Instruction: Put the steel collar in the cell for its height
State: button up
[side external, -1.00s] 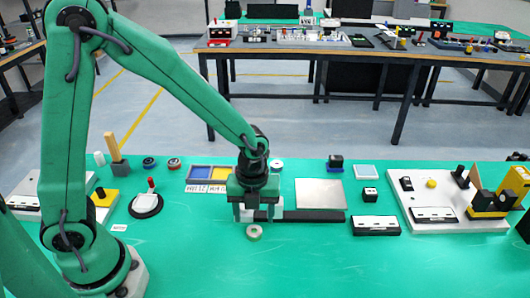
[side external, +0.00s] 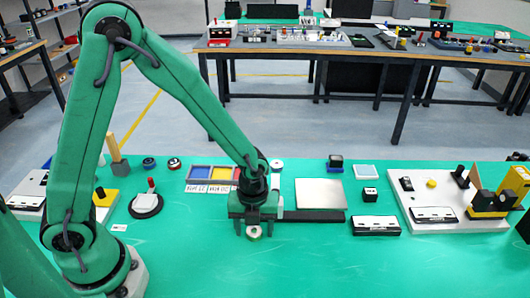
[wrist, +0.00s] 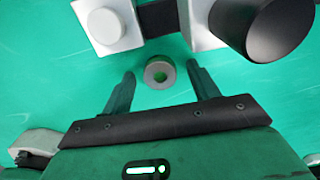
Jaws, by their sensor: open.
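The steel collar (side external: 253,232), a short grey ring with a hole, lies flat on the green table. It also shows in the wrist view (wrist: 150,76). My gripper (side external: 253,228) is open and low over the collar, one finger on each side. In the wrist view, my gripper's fingertips (wrist: 160,82) stand left and right of the collar with green gaps between. A tray of cells (side external: 212,181) stands behind my gripper, with a blue cell (side external: 199,173), a yellow cell (side external: 221,173) and a partly hidden red cell. Its front labels are too small to read surely.
A grey plate (side external: 320,192) and a dark bar (side external: 312,216) lie right of my gripper. Pale blocks (wrist: 108,22) and a black cylinder (wrist: 266,24) appear beyond the collar in the wrist view. The table front is clear.

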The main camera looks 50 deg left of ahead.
aim_at(254, 231)
jog(key=shift+c, duration=0.2)
jog(key=c, duration=1.1)
jog(key=shift+r, duration=0.2)
jog(key=shift+r, duration=0.45)
notch_tip(254, 231, up, 3)
jog(key=shift+f, duration=0.15)
jog(key=s+d+r, duration=0.2)
jog(key=s, duration=0.1)
jog(key=s+d+r, duration=0.2)
jog(key=d, duration=0.1)
jog(key=s+d+r, duration=0.2)
jog(key=s+r, duration=0.1)
jog(key=shift+s+d, duration=0.35)
